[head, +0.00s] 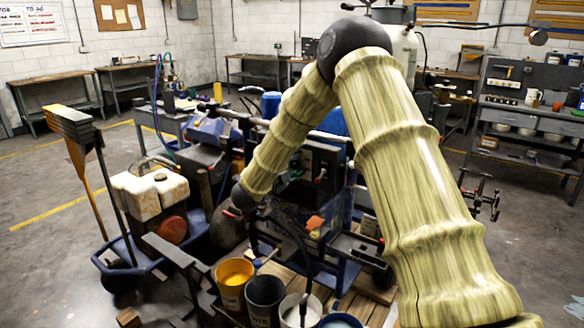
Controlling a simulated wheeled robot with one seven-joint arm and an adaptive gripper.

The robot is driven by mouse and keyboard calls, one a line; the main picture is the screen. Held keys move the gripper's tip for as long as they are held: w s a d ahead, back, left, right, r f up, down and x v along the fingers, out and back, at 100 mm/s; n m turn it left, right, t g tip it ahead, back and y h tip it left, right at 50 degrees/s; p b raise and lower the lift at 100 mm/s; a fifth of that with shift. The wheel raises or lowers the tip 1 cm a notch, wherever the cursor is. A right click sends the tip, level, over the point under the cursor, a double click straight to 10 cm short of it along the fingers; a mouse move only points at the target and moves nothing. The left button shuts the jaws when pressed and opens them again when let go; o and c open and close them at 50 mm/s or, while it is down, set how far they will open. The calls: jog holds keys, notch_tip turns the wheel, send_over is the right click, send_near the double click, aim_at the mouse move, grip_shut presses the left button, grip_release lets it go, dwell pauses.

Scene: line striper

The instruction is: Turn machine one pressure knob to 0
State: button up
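A blue and dark line-striping machine (345,272) stands in the middle of the head view, partly behind my arm. A dark box with small fittings (322,168) sits on it, right of my forearm. I cannot make out the pressure knob or its setting, nor tell which machine is number one. My arm rises from the lower right, bends at a dark elbow and slopes down left to a dark wrist. My gripper (232,212) is small and dark against the machinery there. Its fingers are not clear, and I cannot tell whether it touches anything.
Buckets, one with yellow paint (234,280), stand on a wooden pallet (362,305) in front. A blue cart (120,262) with a white tank (150,194) is at left. Workbenches line the walls. The floor at far left and right is fairly clear.

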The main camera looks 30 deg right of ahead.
jog(key=c, duration=0.6)
jog(key=shift+a, duration=0.15)
